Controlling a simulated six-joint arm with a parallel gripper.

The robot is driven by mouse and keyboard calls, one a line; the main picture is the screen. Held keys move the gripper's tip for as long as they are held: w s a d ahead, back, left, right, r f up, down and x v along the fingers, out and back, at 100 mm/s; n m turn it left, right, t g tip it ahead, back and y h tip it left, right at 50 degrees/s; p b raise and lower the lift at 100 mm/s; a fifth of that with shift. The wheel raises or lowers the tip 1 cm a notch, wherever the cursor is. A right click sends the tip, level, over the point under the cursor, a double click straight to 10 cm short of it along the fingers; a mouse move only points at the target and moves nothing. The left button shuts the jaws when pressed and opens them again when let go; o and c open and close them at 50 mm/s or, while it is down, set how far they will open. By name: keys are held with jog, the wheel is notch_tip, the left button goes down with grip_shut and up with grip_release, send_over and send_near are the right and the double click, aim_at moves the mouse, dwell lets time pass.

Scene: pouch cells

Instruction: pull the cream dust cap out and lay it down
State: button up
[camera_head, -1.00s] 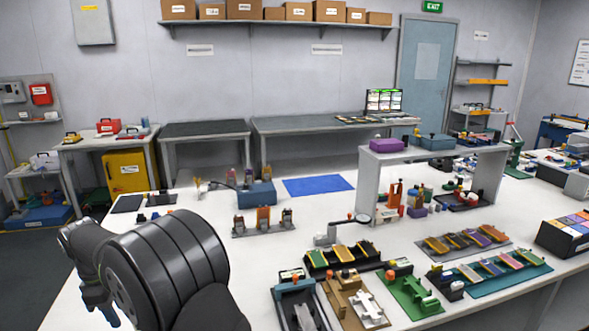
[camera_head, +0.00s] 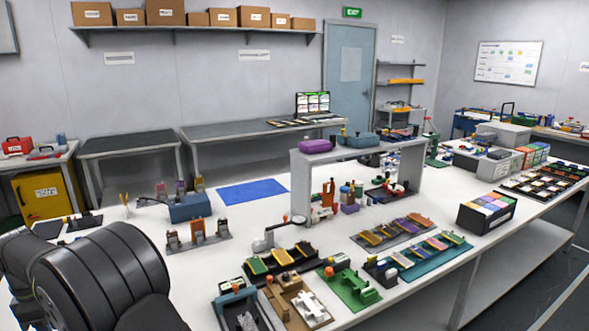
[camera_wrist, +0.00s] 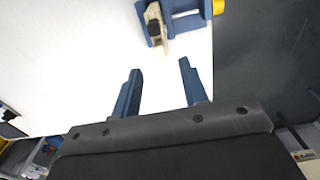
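In the wrist view my gripper (camera_wrist: 160,66) has its two blue fingers spread apart, with only the white table top visible between them. Beyond the fingertips, at the top, is a blue fixture (camera_wrist: 183,26) with a yellow round end (camera_wrist: 218,7). A small cream-beige piece (camera_wrist: 157,30) with a dark knob sits at the fixture's left end, apart from the fingers. I cannot tell whether this piece is the cream dust cap. In the head view my dark arm fills the lower left and my gripper is out of sight.
The white bench holds a blue box (camera_head: 189,208), a blue mat (camera_head: 252,191), a grey shelf stand (camera_head: 357,155), and several fixtures and trays near the front. In the wrist view the table edge runs along the right, with dark floor beyond. White table beside the fixture is clear.

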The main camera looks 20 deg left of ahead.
jog(key=shift+f, duration=3.2)
grip_shut()
jog(key=shift+r, duration=0.15)
jog(key=shift+r, duration=2.85)
jog(key=shift+r, duration=0.15)
jog(key=shift+r, duration=1.85)
